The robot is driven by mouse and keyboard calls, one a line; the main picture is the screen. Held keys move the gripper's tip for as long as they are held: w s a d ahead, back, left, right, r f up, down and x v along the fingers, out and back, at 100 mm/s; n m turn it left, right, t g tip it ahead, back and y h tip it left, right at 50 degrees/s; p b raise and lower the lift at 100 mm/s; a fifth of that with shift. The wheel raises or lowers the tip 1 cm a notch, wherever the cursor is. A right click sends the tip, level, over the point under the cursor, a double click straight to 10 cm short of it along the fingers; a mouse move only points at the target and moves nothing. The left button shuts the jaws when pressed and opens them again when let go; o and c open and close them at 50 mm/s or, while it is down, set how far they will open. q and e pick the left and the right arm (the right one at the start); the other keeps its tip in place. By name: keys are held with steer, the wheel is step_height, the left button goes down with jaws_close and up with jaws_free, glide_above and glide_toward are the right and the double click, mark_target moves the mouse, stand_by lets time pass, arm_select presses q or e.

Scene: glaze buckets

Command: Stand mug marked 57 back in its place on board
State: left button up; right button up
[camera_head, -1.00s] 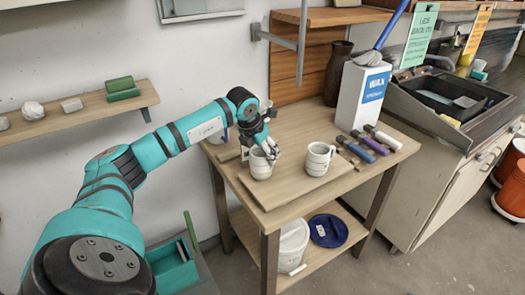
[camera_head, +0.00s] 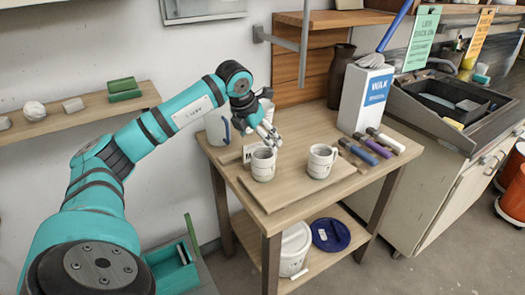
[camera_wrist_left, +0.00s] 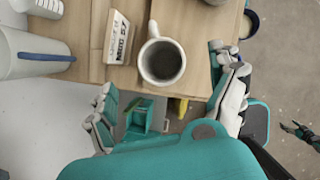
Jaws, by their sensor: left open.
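A white mug (camera_head: 263,168) stands upright on the wooden board (camera_head: 300,192) on the table, beside a small label (camera_head: 249,153). In the left wrist view the label (camera_wrist_left: 118,38) reads MUG 57 and lies just left of the mug (camera_wrist_left: 161,64), whose inside looks empty. No number shows on the mug itself. My left gripper (camera_head: 268,136) is open and empty, just above and behind the mug, apart from it. A second white mug (camera_head: 320,162) stands on the board to the right. A small dark jaw-like shape at the wrist view's right edge may be my right gripper; its state is unclear.
A white jug (camera_head: 218,126) stands at the back left of the table. Several dark and purple marker-like sticks (camera_head: 373,147) and a white WAX box (camera_head: 366,97) are at the right. A white bucket (camera_head: 294,248) and a blue lid (camera_head: 330,234) sit on the lower shelf.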

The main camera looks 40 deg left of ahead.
arm_select(q)
steer(key=shift+v, duration=2.2)
